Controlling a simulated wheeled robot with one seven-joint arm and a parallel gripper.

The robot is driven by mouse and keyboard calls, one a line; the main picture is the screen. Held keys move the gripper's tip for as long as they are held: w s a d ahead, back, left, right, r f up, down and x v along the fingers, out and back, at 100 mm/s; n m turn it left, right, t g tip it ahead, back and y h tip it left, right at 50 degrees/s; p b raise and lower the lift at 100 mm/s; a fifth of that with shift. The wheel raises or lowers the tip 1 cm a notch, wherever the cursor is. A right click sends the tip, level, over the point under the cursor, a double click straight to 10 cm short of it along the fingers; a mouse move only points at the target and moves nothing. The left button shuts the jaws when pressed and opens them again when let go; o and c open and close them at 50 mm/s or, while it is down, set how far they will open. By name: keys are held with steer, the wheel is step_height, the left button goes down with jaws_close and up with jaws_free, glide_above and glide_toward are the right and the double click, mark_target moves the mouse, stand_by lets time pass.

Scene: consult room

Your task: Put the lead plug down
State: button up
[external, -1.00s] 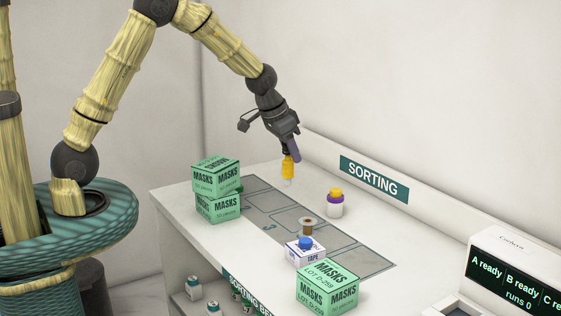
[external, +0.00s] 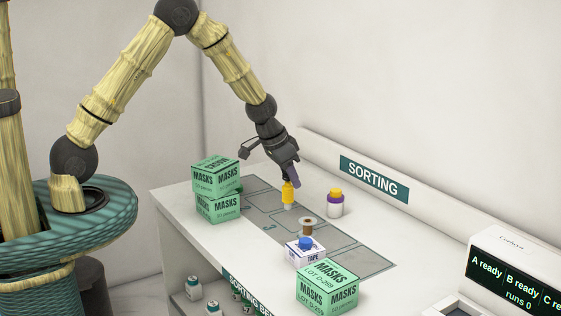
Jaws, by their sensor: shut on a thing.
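The lead plug (external: 288,195) is a small yellow piece with a pale lower tip. My gripper (external: 289,180) is shut on its upper end and holds it upright, tip down, over the grey marked mat (external: 262,200) on the sorting bench. The tip is at or just above the mat; I cannot tell whether it touches. The gripper's fingers partly hide the top of the plug.
A white bottle with purple band and yellow cap (external: 335,204) stands just right. A spool (external: 307,226), a tape box (external: 304,254) with a blue item on top, and a mask box (external: 327,286) stand nearer. Stacked mask boxes (external: 217,191) stand left. The mat's back-left part is clear.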

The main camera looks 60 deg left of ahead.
mark_target(290, 186)
steer(key=shift+f, duration=1.5)
steer(key=shift+f, duration=0.15)
steer(key=o, duration=1)
steer(key=shift+c, duration=0.2)
steer(key=v, duration=1.2)
steer(key=shift+r+b, duration=0.25)
steer(key=shift+b, duration=0.2)
steer(key=shift+w, duration=0.1)
